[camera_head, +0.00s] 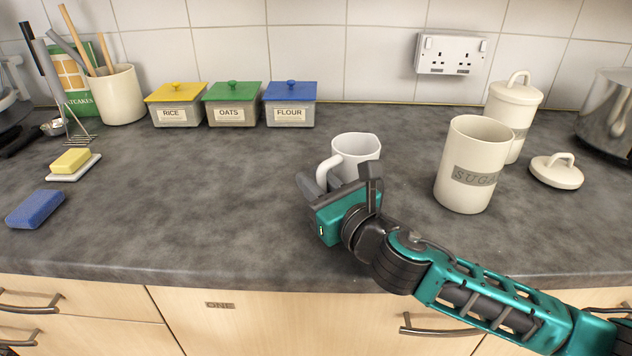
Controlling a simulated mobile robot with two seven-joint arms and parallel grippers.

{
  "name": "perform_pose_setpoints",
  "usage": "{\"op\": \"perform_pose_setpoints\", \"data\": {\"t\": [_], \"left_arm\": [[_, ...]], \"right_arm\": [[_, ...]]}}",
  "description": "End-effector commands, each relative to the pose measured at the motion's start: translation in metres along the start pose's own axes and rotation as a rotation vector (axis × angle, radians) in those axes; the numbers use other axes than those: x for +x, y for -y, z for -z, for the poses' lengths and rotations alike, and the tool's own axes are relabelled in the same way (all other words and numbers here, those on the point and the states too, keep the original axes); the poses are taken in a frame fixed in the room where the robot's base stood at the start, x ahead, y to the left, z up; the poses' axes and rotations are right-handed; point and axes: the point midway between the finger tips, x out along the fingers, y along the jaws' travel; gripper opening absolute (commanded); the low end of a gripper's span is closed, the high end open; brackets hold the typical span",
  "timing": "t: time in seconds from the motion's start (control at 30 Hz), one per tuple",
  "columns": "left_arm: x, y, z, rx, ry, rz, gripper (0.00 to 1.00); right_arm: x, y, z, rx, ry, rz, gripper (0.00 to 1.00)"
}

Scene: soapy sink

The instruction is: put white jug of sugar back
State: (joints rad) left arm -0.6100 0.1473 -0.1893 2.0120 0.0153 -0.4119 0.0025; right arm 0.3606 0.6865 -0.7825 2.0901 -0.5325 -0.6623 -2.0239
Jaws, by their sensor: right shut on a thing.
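A white jug (357,150) with a handle on its left side stands upright at the middle of the grey counter, or just above it; I cannot tell which. My right gripper (338,186) is at the jug's handle, on its near side, and is shut on the jug. The gripper hides the lower part of the jug. A cream canister labelled SUGAR (473,165) stands open to the right, and its inside is mostly hidden. A cream lid (556,171) with a loop handle lies on the counter right of it. My left gripper is not in view.
A lidded cream canister (512,108) stands behind the sugar canister, with a steel pot (606,115) at the far right. RICE (176,104), OATS (233,104) and FLOUR (290,104) boxes line the wall. A blue sponge (35,208) lies left. The counter's left middle is clear.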

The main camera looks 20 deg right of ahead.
Motion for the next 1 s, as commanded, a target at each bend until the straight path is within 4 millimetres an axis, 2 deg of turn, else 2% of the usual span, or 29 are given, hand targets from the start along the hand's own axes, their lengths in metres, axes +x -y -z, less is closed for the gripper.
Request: {"op": "perform_pose_setpoints", "data": {"t": [0.03, 0.07, 0.3, 0.6, 0.67, 0.77, 1.0], "left_arm": [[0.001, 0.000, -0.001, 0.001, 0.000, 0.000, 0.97], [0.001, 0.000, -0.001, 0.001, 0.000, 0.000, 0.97], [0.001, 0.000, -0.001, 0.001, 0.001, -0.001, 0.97], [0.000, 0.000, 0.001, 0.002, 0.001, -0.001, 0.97], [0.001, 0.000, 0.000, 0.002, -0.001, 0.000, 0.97], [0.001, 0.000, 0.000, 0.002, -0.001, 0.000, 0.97], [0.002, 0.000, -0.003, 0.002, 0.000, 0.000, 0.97]], "right_arm": [[0.000, 0.000, 0.001, -0.002, 0.003, 0.000, 0.00], [0.000, 0.000, 0.002, 0.000, -0.001, 0.000, 0.24], [0.000, 0.000, 0.002, 0.001, -0.002, 0.000, 0.47], [0.000, 0.000, -0.004, 0.001, 0.000, 0.000, 0.47], [-0.006, 0.000, -0.001, 0.000, -0.003, 0.000, 0.47], [-0.022, 0.000, 0.000, 0.000, -0.005, -0.002, 0.47], [-0.073, 0.000, 0.001, 0.000, -0.006, -0.002, 0.47]]}}
